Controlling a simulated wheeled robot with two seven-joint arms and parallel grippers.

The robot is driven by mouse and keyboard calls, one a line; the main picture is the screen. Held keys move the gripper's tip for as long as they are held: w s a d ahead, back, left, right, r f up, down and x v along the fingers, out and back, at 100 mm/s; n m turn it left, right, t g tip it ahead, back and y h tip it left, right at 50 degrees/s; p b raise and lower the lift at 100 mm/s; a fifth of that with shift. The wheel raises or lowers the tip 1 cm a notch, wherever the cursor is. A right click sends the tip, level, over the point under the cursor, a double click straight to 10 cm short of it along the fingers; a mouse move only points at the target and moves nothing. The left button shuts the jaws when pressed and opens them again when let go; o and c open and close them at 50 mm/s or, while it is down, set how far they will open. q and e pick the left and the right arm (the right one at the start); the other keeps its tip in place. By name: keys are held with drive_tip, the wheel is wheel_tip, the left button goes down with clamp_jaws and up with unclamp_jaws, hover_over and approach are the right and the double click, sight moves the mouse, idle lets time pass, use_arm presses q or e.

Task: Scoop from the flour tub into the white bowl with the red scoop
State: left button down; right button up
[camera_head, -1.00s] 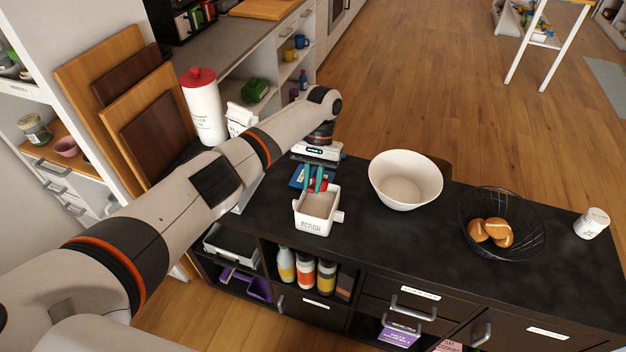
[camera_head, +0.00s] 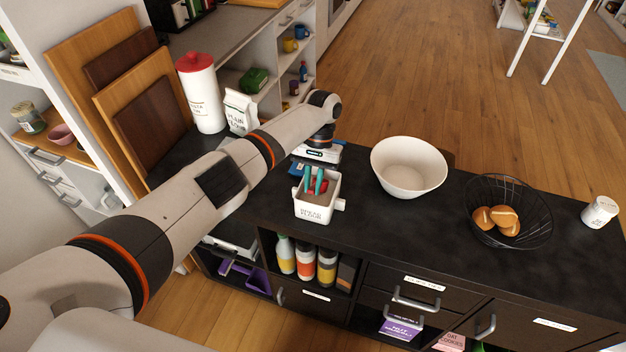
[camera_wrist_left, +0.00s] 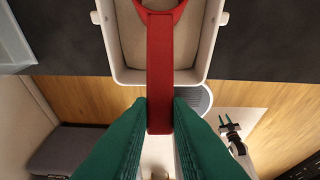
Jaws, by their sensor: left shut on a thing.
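The flour tub (camera_head: 314,214), a small white box with flour in it and a label on its front, stands near the counter's front edge. My left gripper (camera_head: 316,187), with green fingers, is at the tub's opening. In the left wrist view its fingers (camera_wrist_left: 160,115) are shut on the handle of the red scoop (camera_wrist_left: 160,65). The scoop's head reaches over the flour inside the tub's rim (camera_wrist_left: 205,50) and is cut off by the top of that view. I cannot tell how deep it sits. The white bowl (camera_head: 408,168) stands right of the tub and looks empty. My right gripper is not in view.
A wire basket (camera_head: 540,215) with bread rolls and a white canister (camera_head: 599,212) stand right of the bowl. A red-lidded canister (camera_head: 203,95), a flour bag (camera_head: 240,110) and cutting boards (camera_head: 150,120) are at the left. Black counter (camera_head: 385,215) lies clear between tub and basket.

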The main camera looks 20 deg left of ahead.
use_arm(q)
drive_tip(key=shift+f+b, duration=0.8)
drive_tip(key=shift+f, duration=0.55)
drive_tip(key=shift+r, duration=0.1)
